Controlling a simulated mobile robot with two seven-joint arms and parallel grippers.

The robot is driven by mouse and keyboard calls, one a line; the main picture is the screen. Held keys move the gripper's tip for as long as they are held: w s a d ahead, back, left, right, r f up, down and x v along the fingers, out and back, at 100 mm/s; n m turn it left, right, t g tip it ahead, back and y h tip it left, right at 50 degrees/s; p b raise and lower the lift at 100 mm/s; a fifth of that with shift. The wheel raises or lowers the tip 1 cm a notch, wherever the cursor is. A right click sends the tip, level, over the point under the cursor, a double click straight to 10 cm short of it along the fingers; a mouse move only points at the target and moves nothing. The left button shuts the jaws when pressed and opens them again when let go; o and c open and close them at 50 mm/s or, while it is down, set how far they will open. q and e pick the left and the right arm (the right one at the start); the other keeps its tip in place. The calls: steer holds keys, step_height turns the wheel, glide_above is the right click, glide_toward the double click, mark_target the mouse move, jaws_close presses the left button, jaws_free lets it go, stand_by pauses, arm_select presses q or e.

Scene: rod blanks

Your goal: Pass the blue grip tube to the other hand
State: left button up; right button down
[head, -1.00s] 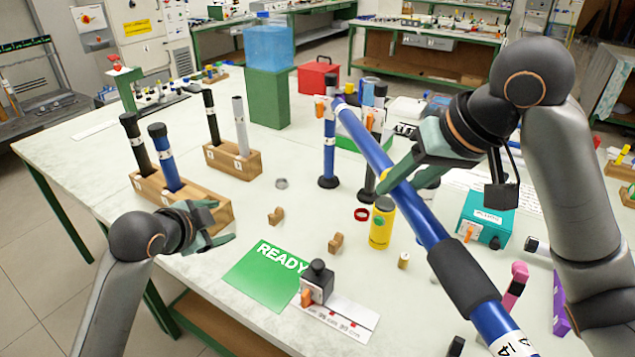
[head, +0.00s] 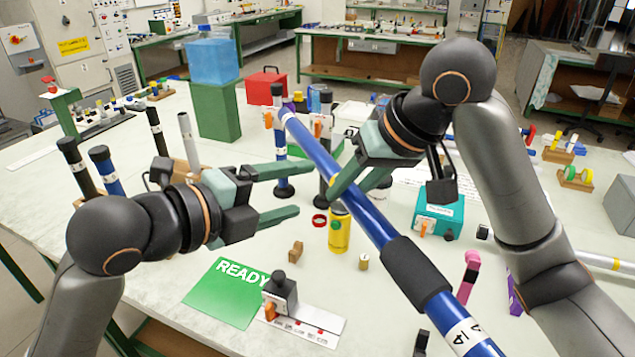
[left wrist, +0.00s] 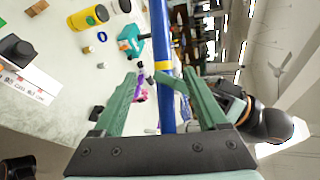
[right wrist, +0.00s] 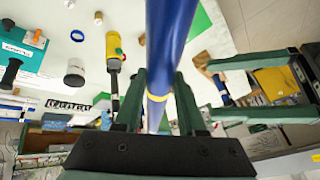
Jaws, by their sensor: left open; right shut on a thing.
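The blue grip tube (head: 369,218) is long, with a black foam sleeve and white label near its lower right end. It slants through the air above the table. My right gripper (head: 348,178) is shut on it above the sleeve; the right wrist view shows the tube (right wrist: 166,45) running between its fingers. My left gripper (head: 307,190) is open and empty, its fingertips just left of the tube and pointing towards it. In the left wrist view the tube (left wrist: 160,40) crosses near the fingertips; I cannot tell if they touch.
Below stand a yellow bottle (head: 340,232), a teal box (head: 439,214) and a black-knobbed stop on a ruler plate (head: 310,325). A green READY mat (head: 222,292) lies at the front. Upright tubes in wooden blocks stand at left, partly behind my left arm.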

mark_target(329, 182)
arm_select(q)
steer(key=x, duration=0.8)
steer(key=shift+w+f, duration=0.1)
steer(key=shift+w, duration=0.05)
steer(key=c, duration=0.7)
steer(key=shift+f, duration=0.2)
jaws_close()
arm_select(e)
steer(key=shift+d+r, duration=0.1)
steer(key=shift+r, duration=0.05)
steer(key=c, duration=0.9)
jaws_free()
arm_select(q)
steer(key=shift+r, duration=0.2)
arm_select(e)
steer(key=o, duration=0.5)
